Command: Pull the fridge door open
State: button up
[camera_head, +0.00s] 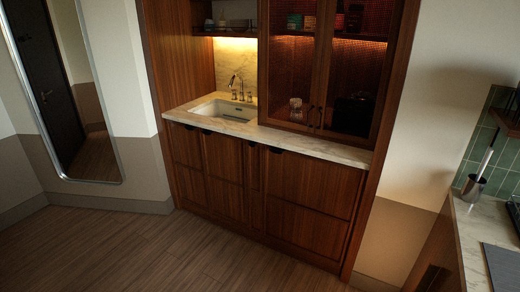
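No plainly recognisable fridge shows in the head view. A wooden kitchenette unit stands across the middle, with closed wooden fronts below a pale marble counter (312,145). The wide lower right front (310,195) has a small dark pull (276,150) at its top edge. The narrower left fronts (222,165) also have small dark pulls near the top. I cannot tell which front, if any, is the fridge door. My gripper is not in view.
A sink (222,110) with a tap is set in the counter. A tall mirror (70,80) is at left. Another counter (475,235) edges in at right. The wooden floor (170,250) before the unit is clear.

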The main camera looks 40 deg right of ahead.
aim_at(311, 203)
jog(key=u, duration=0.15)
jog(key=i, duration=1)
